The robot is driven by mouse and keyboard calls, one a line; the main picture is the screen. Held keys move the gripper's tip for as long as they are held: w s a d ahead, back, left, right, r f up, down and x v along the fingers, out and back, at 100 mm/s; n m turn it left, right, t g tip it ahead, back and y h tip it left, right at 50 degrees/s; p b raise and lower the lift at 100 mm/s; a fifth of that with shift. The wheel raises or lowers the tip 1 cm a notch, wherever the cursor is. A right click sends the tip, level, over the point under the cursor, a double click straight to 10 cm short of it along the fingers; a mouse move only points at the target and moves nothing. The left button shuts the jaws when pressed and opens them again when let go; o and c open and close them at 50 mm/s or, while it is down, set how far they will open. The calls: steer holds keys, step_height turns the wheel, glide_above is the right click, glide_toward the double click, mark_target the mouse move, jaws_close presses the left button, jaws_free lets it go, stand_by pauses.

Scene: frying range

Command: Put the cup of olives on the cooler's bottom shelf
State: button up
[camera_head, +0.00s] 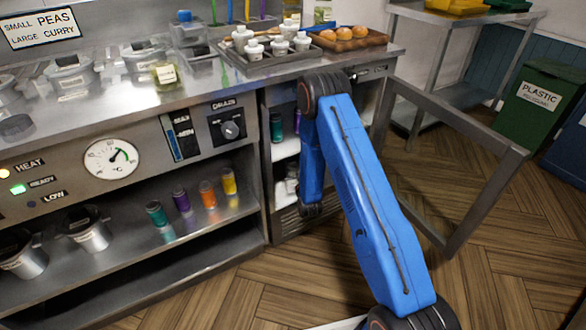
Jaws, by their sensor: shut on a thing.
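The cooler is the open-fronted unit under the right end of the counter, with an upper shelf (286,148) and a lower space below it. My blue arm crosses in front of it. My forearm bends down at the cooler's opening and covers its right part. My gripper cannot be made out behind the arm. Small pale shapes (285,189) show low in the cooler, left of my wrist. I cannot tell what they are. I cannot identify the cup of olives in this view.
A teal can (277,127) stands on the cooler's upper shelf. A tray (262,69) of small white cups and a tray of buns (348,41) sit above. Several coloured cans line the shelf at left. A metal table frame (470,125) stands close right of my arm.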

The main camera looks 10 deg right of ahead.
steer(key=shift+f, duration=0.7)
steer(key=o, duration=0.9)
steer(key=shift+f, duration=0.1)
steer(key=shift+s, duration=0.35)
steer(key=s, duration=1.1)
steer(key=shift+s+d, duration=0.2)
steer(key=shift+d, duration=0.1)
